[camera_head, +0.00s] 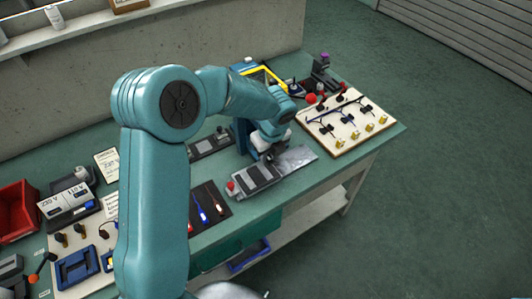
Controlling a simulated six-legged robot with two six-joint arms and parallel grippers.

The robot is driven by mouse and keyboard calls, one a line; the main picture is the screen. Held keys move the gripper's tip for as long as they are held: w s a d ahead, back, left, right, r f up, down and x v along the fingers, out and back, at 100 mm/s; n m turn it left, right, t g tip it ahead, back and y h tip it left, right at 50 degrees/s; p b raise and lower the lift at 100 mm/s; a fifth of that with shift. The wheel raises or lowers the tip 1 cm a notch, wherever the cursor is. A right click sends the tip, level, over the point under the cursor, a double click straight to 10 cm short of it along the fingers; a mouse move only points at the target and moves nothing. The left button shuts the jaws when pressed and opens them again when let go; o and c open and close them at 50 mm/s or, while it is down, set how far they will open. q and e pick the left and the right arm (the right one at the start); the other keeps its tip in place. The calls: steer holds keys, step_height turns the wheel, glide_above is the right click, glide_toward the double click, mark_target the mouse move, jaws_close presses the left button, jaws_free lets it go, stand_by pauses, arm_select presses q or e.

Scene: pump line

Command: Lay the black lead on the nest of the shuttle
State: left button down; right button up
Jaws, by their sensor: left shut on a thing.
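My left arm comes in from the lower left and reaches over the bench. My left gripper (271,155) is low over the shuttle, a grey metal plate (297,159) with a dark ribbed block (255,177) on its left part. The gripper is shut on a small dark thing, most likely the black lead, which is mostly hidden by the jaws. I cannot tell whether it touches the nest. A dark mat (222,213) left of the shuttle holds a blue lead (201,212) and a red-tipped lead (218,209). My right gripper is not in view.
A pale board (345,122) with black cables and yellow parts lies at the bench's right end. A red bin (17,212) and a meter box (69,201) are at the left. A red button (230,186) sits at the shuttle's left end.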

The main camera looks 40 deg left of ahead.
mark_target(265, 173)
arm_select(q)
steer(key=shift+s+b+x, duration=0.1)
steer(key=shift+b+x, duration=0.55)
steer(key=shift+x, duration=0.1)
steer(key=shift+s+b+x, duration=0.15)
steer(key=shift+b+x, duration=0.45)
steer(key=shift+x, duration=0.2)
steer(key=shift+d+f+b, duration=0.2)
steer(key=shift+f+b, duration=0.55)
steer(key=shift+f, duration=0.1)
steer(key=shift+a+f, duration=0.1)
steer(key=shift+f, duration=0.35)
steer(key=shift+r, duration=0.1)
steer(key=shift+f, duration=0.55)
steer(key=shift+s+f, duration=0.15)
steer(key=shift+f, duration=0.15)
